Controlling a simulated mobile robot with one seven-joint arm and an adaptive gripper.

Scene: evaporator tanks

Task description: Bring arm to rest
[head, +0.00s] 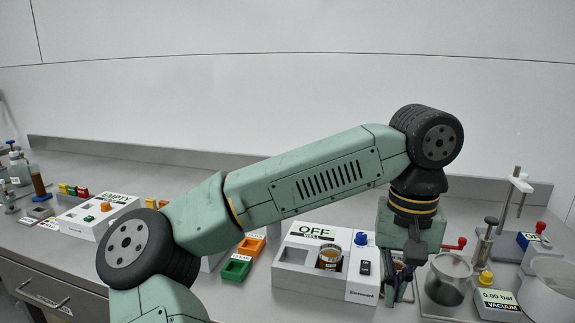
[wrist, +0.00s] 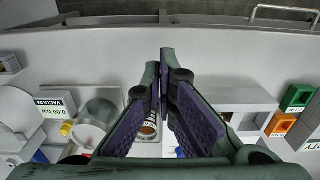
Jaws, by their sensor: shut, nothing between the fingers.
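My green arm reaches across the head view and bends down at the right. My gripper (head: 398,287) points down between the white OFF box and the clear vessel, partly hidden by the wrist. In the wrist view the dark fingers of my gripper (wrist: 160,62) come together at their tips and are shut on nothing.
A white OFF box (head: 310,274) holds a brown jar (head: 330,258). To the right are a clear vessel (head: 449,280) and a vacuum readout (head: 497,302). Green (head: 236,268) and orange (head: 251,246) trays lie left. Another white box (head: 98,215) stands farther left.

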